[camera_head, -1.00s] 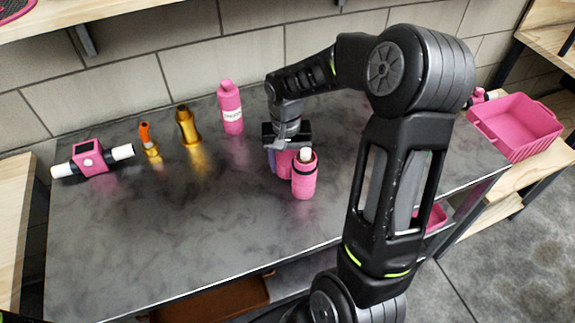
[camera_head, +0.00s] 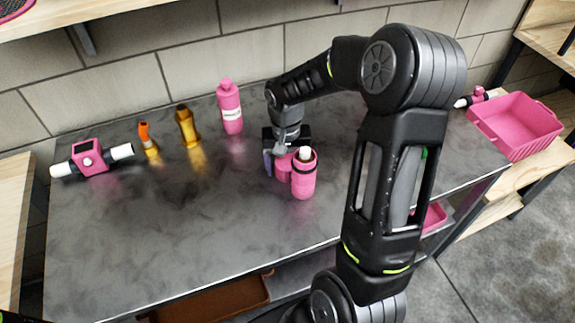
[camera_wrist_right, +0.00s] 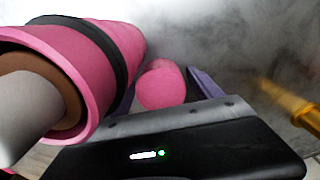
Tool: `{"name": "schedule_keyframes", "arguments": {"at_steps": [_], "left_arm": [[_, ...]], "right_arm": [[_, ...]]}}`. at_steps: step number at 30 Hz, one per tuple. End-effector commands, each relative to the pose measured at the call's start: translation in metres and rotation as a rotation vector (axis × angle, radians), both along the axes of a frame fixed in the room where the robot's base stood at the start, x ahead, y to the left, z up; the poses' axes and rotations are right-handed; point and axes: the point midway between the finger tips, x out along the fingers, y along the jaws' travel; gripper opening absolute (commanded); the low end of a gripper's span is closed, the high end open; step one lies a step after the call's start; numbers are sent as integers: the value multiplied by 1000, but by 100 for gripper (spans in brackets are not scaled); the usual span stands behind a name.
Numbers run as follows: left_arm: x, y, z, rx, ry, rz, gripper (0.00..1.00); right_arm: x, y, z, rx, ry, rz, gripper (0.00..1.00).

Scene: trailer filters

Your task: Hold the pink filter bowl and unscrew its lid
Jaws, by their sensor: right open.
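A pink filter bowl (camera_head: 303,182) with a black band stands on the dark table. Its top is open in the head view, with a white cylinder inside. In the right wrist view the bowl (camera_wrist_right: 92,98) looms large at the left, with a brown ring around the white cylinder. A smaller pink rounded part (camera_head: 283,168) is beside the bowl, and it shows in the wrist view (camera_wrist_right: 162,86) between the purple fingers. My right gripper (camera_head: 279,160) is open around this part; contact cannot be told. I cannot make out a separate lid. My left gripper is out of view.
A pink bottle (camera_head: 229,108), a gold bottle (camera_head: 187,128), an orange-topped gold piece (camera_head: 148,140) and a pink-and-white filter housing (camera_head: 89,157) stand at the back left. A pink crate (camera_head: 515,127) is at the right. The front left of the table is clear.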

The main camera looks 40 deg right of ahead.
Motion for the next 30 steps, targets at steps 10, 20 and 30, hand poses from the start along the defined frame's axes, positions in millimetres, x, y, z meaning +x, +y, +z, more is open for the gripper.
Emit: {"name": "schedule_keyframes", "arguments": {"at_steps": [10, 20, 30], "left_arm": [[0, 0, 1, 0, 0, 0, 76], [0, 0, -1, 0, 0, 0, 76], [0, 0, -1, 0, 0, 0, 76]], "right_arm": [[1, 0, 20, -1, -3, 1, 78], [2, 1, 87, -1, -5, 0, 78], [1, 2, 123, 1, -1, 1, 78]]}}
